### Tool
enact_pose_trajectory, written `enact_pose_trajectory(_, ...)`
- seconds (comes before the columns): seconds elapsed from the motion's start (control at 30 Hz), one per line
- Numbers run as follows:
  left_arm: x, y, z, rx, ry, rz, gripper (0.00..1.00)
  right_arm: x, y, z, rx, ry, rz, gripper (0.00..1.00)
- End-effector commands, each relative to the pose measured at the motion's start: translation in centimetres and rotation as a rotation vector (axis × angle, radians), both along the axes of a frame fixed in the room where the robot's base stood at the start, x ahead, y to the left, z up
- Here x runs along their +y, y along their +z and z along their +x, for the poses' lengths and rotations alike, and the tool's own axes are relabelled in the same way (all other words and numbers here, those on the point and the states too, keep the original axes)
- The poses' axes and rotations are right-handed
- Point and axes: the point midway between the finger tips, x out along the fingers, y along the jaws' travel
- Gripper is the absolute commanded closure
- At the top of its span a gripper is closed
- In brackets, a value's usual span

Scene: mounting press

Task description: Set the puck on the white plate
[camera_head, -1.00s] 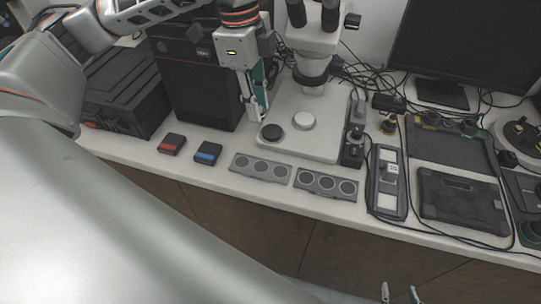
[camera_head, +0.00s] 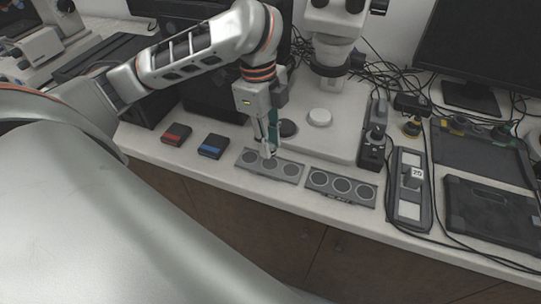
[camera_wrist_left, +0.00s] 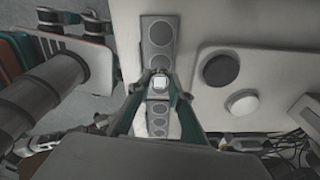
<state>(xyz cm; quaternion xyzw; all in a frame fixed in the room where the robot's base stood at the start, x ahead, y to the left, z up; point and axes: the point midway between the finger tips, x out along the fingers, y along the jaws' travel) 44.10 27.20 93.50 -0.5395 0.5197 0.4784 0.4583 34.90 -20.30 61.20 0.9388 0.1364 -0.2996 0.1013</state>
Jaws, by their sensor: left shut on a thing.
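My left gripper (camera_head: 268,153) points down over the left grey three-ring holder (camera_head: 247,159). It is shut on a small puck with a pale square top (camera_wrist_left: 159,83), seen between the fingertips in the left wrist view. Whether the puck touches the holder I cannot tell; in the head view the fingers largely hide it. The white round plate (camera_head: 320,117) lies bare on the microscope's base, behind and right of the gripper. It also shows in the left wrist view (camera_wrist_left: 244,97). A black round plate (camera_head: 288,128) is beside it. My right gripper is out of view.
A second ringed holder (camera_head: 342,187) lies to the right. Red (camera_head: 176,134) and blue (camera_head: 213,146) marked boxes sit left. The microscope (camera_head: 334,40) rises behind the plates. A joystick unit (camera_head: 374,140) and a device marked 20 (camera_head: 408,190) stand right. Cables trail behind.

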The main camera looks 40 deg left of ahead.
Motion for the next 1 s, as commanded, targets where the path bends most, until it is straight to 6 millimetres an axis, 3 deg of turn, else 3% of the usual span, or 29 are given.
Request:
enact_pose_trajectory(0.3,-0.1,-3.8,-0.1,0.005,-0.002,-0.001,0.97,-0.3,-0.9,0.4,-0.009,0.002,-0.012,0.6)
enact_pose_trajectory(0.77,0.0,-4.2,0.0,-0.002,0.002,0.001,0.97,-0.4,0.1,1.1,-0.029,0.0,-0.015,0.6)
enact_pose_trajectory(0.8,0.0,-4.2,0.0,-0.002,0.001,0.0,0.73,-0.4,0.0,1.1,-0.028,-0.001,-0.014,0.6)
enact_pose_trajectory(1.0,0.0,-4.2,0.0,-0.001,0.001,0.0,0.73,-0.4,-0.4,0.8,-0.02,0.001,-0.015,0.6)
